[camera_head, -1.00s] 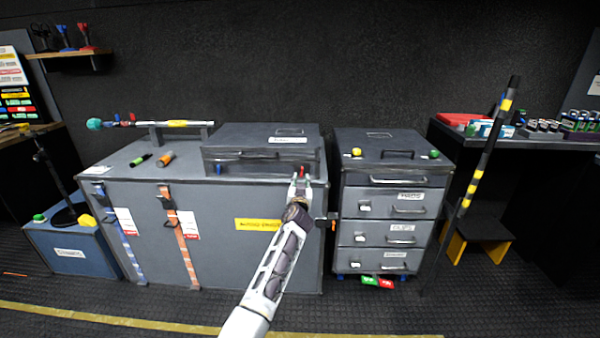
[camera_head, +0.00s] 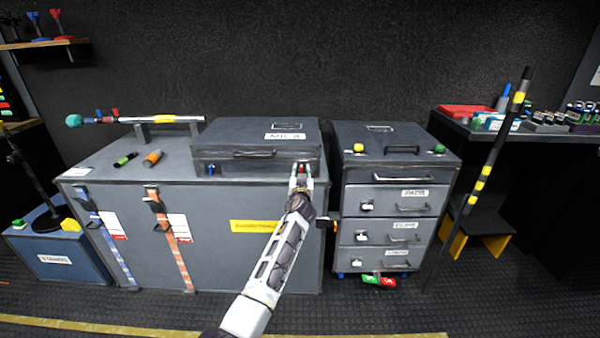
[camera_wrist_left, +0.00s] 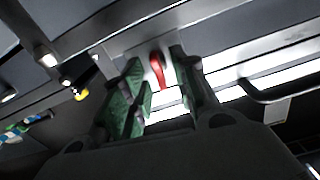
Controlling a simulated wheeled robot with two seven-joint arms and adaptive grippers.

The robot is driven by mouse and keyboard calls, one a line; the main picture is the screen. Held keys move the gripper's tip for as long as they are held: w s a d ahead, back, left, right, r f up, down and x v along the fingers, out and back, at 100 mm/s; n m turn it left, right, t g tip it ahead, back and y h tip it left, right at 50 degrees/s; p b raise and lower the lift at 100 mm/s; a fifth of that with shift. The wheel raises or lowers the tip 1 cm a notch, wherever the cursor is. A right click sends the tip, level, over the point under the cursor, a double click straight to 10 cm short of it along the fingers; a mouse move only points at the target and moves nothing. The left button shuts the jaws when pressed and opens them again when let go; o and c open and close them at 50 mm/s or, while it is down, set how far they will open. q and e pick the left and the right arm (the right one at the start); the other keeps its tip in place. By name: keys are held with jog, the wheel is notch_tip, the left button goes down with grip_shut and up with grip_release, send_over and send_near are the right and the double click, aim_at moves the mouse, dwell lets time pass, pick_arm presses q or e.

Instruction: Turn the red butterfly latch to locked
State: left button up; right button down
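The red butterfly latch (camera_head: 301,168) is on the right end of the front of the grey case labelled MICA (camera_head: 262,138). Its red handle (camera_wrist_left: 158,68) shows in the left wrist view, between and just beyond the fingertips. My left gripper (camera_head: 300,180) is right in front of the latch and partly hides it. In the left wrist view the green-padded fingers (camera_wrist_left: 160,92) stand apart on either side of the red handle, with a gap visible. Contact with the handle cannot be made out. A blue latch (camera_head: 211,169) is on the left end of the same case. My right gripper is not in view.
The case sits on a large grey trunk (camera_head: 200,235) with strapped front. A drawer cabinet (camera_head: 390,228) stands close on the right, with yellow and green knobs on top. A striped pole (camera_head: 485,175) leans farther right. The floor in front is mostly clear.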

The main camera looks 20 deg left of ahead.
pick_arm(q)
grip_shut()
jog(key=shift+m, duration=0.4)
jog(key=m, duration=0.3)
jog(key=shift+d+m, duration=0.1)
jog(key=shift+m, duration=0.2)
jog(key=shift+d+f+m+p, duration=0.15)
jog(key=shift+m+p, duration=1)
jog(key=shift+m, duration=2)
jog(key=shift+f+m+p, duration=0.1)
jog(key=shift+m+p, duration=1.05)
jog(key=shift+m, duration=2)
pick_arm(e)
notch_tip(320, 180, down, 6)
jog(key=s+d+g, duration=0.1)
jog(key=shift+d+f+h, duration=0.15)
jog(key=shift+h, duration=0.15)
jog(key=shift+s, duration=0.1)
pick_arm(q)
grip_release()
